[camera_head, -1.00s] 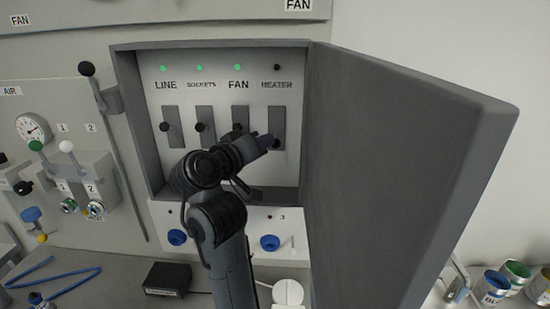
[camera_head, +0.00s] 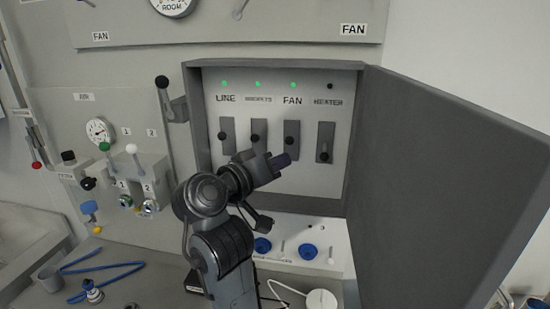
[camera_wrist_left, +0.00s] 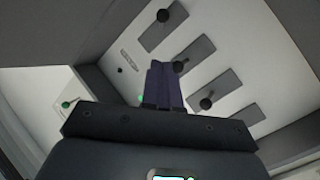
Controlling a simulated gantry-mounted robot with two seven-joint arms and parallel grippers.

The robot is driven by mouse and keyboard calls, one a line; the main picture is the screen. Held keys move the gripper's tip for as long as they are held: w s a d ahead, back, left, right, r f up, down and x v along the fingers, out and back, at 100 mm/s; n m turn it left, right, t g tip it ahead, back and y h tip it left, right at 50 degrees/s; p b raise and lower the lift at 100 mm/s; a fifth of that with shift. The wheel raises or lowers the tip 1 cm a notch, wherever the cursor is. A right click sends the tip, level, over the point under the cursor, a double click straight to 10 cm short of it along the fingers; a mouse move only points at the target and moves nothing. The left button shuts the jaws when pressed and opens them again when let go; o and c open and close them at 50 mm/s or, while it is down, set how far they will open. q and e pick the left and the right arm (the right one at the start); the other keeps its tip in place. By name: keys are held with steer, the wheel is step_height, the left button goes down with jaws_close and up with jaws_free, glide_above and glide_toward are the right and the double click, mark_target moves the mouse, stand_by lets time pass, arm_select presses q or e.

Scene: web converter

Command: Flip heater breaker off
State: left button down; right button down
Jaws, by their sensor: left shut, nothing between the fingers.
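The heater breaker (camera_head: 325,142) is the rightmost switch in the open grey breaker box. Its black knob (camera_head: 323,157) sits low on its plate, lower than the other knobs, and the lamp above it (camera_head: 330,86) is dark. In the left wrist view the heater knob (camera_wrist_left: 163,15) shows near the top edge. My left gripper (camera_head: 282,162) is shut and empty, below the fan breaker (camera_head: 291,135) and left of the heater knob, apart from it. Its closed fingers also show in the left wrist view (camera_wrist_left: 163,82). My right gripper is not in view.
The line breaker (camera_head: 227,135) and sockets breaker (camera_head: 259,138) have green lamps, as does the fan one. The open box door (camera_head: 440,190) stands out at the right. Blue knobs (camera_head: 309,252) are below the box. A lever (camera_head: 163,84) is at its left.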

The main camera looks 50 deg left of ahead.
arm_select(q)
steer(key=shift+s+d, duration=0.15)
steer(key=shift+s, duration=0.65)
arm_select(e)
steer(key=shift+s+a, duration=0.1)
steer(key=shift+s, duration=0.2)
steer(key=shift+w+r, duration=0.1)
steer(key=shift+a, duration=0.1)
